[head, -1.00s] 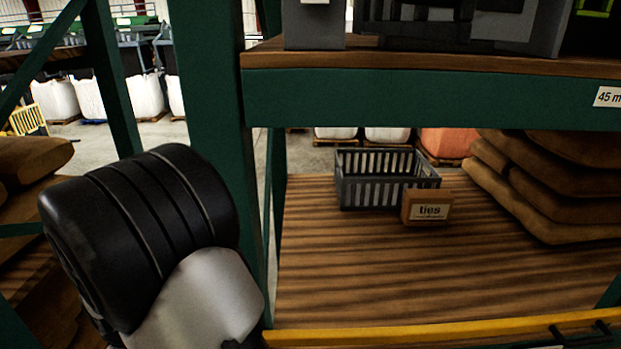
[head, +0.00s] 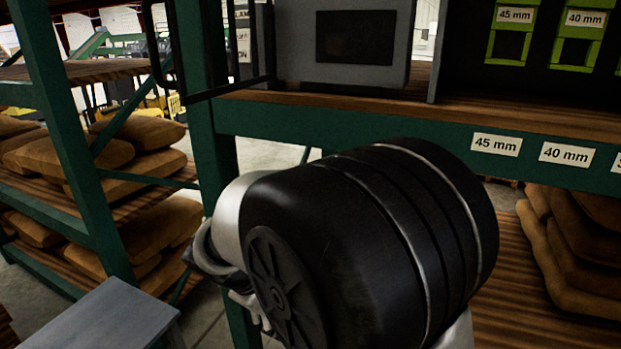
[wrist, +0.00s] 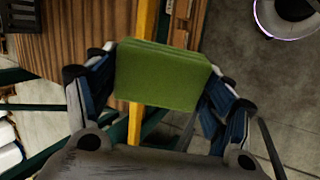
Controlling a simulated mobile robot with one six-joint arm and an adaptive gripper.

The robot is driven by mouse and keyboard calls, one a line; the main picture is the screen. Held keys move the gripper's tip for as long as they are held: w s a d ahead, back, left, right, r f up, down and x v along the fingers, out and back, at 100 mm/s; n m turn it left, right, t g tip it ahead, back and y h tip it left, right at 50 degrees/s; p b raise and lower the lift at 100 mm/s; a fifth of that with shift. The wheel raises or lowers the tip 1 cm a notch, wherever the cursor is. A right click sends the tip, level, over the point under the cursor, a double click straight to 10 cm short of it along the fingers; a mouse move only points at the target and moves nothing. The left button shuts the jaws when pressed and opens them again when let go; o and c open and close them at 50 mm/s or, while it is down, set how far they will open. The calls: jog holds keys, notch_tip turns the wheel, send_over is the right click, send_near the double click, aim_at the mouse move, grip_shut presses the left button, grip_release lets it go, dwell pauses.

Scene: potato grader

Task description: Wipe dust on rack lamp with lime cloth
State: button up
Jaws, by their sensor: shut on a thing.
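The lime cloth (wrist: 162,77) is a folded green block in the wrist view. My gripper (wrist: 160,85) is shut on it, with a finger on each side, and the cloth covers the space between the fingertips. In the head view the gripper and cloth are hidden behind my own black arm joint. I cannot make out the rack lamp or any dust on it in these frames.
The green rack beam (head: 370,140) with a wooden shelf carries a grey box (head: 360,45) and green labelled holders (head: 510,35). Brown sacks (head: 575,250) lie on the lower shelf; more sacks (head: 150,150) fill the left rack. A grey surface (head: 115,315) stands at lower left.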

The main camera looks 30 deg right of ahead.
jog(key=w+d+r+n+t+h+p, duration=0.2)
jog(key=r+t+h+p, duration=0.1)
jog(key=r, duration=1)
jog(key=w+d+r+n+t+h+p, duration=0.1)
jog(key=d+r+n+t+h+p, duration=0.15)
jog(key=r, duration=1.05)
jog(key=t+h+p, duration=0.3)
jog(key=t+p, duration=0.1)
jog(key=p, duration=0.2)
send_near(346, 48)
jog(key=w+a, duration=0.2)
jog(key=a, duration=0.2)
jog(key=shift+n, duration=0.35)
jog(key=shift+p+x, duration=0.35)
jog(key=shift+x, duration=2.7)
jog(key=shift+b+x, duration=0.35)
jog(key=shift+x, duration=0.8)
jog(key=shift+r, duration=0.1)
jog(key=shift+s+d+b, duration=0.55)
jog(key=shift+s, duration=0.3)
jog(key=shift+s+d+b, duration=0.55)
jog(key=shift+s+d, duration=0.05)
jog(key=shift+s, duration=0.2)
jog(key=shift+w+d+b, duration=0.1)
jog(key=shift+b, duration=0.25)
